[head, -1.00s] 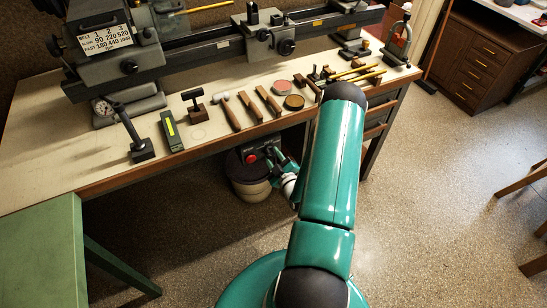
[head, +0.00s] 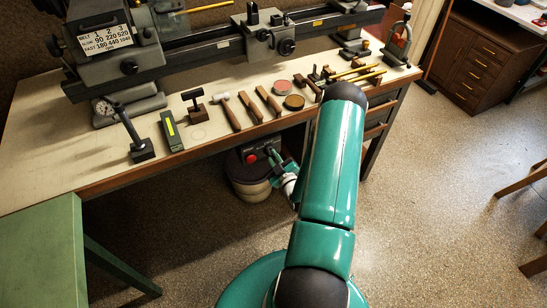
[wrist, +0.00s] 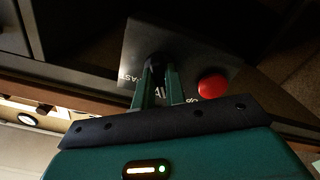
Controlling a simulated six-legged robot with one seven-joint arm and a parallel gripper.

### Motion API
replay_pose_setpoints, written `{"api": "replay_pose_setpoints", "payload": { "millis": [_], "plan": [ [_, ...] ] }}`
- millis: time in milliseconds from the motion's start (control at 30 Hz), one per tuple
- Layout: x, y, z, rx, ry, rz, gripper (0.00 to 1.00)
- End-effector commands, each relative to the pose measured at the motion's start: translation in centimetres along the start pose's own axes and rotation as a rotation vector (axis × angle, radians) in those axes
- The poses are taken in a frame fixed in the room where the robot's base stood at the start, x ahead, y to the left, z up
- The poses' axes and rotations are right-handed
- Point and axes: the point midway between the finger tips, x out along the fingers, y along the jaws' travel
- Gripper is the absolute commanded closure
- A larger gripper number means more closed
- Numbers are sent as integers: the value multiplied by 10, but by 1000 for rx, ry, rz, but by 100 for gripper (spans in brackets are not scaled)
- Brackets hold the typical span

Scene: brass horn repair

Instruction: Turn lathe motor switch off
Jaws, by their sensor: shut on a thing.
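The lathe motor switch (wrist: 190,48) is a dark box under the front edge of the bench, with white lettering and a round red button (wrist: 212,87). In the head view the switch box (head: 259,146) shows below the bench edge, its red button (head: 250,158) at the left. My gripper (wrist: 157,72) is in front of the box, its two green fingers shut around a dark lever or knob on it, beside the red button. The fingers hide most of the lever and part of the lettering. In the head view my gripper (head: 274,157) is small and partly hidden.
The lathe (head: 200,42) stands on the bench (head: 60,135), with hammers, small tins and other tools along its front. A pale bucket (head: 248,188) stands on the floor below the switch. A green table (head: 45,245) is at the lower left; open floor lies at the right.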

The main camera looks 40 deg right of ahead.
Motion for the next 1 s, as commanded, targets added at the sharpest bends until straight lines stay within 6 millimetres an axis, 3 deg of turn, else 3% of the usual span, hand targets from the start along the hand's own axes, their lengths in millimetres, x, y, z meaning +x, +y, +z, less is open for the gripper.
{"api": "replay_pose_setpoints", "payload": {
  "millis": [600, 1000],
  "plan": [
    [-1, 0, 1, 450, -2, 1, 100],
    [-1, 0, 1, 550, -3, 1, 100]
  ]
}}
